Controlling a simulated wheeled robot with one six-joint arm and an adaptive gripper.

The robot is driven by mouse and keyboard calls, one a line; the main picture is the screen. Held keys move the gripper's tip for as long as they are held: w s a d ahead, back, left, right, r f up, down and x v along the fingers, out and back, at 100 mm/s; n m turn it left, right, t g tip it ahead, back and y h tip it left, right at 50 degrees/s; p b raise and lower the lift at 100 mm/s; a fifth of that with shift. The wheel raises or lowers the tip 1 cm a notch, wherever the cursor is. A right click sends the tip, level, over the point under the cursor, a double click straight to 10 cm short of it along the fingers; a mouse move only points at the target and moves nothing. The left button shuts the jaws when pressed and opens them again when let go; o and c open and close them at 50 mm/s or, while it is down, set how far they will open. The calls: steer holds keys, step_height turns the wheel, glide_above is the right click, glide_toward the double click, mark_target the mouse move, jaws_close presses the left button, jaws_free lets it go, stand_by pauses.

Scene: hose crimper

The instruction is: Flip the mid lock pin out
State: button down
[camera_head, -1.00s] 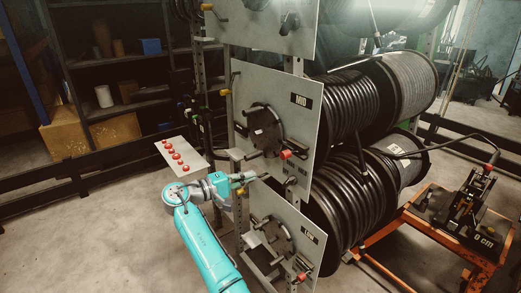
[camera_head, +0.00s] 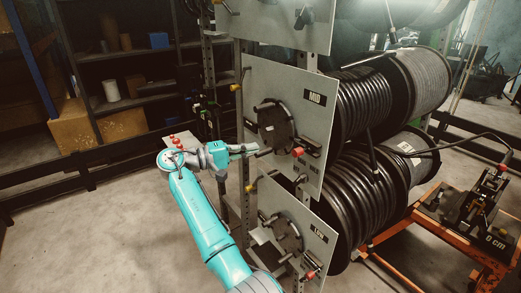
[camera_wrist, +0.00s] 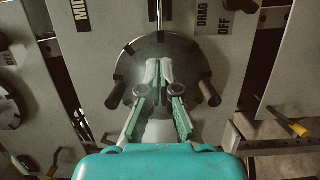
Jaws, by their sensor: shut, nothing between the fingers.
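The mid panel (camera_head: 270,75) is a grey plate with a MID label (camera_head: 314,98) and a dark round hub disc (camera_head: 277,122) with pegs. A yellow-tipped handle (camera_head: 235,88) sits at its upper left edge; I cannot tell for sure that it is the mid lock pin. My gripper (camera_head: 257,148) is shut and empty, by the lower left of the mid disc. In the wrist view, my gripper (camera_wrist: 158,66) lies in front of the disc (camera_wrist: 190,60), hiding its middle. Two dark pegs (camera_wrist: 115,96) (camera_wrist: 209,93) flank the fingers. Contact cannot be told.
A red knob (camera_head: 298,152) juts from the mid panel's lower right. The low panel (camera_head: 295,205) is below, with another yellow-tipped handle (camera_head: 250,188); one also shows in the wrist view (camera_wrist: 298,130). Hose reels (camera_head: 365,105) stand behind. An orange cart (camera_head: 380,250) is at right; floor at left is clear.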

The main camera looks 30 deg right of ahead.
steer(key=s+d, duration=0.6)
steer(key=d, duration=0.2)
steer(key=shift+d, duration=0.25)
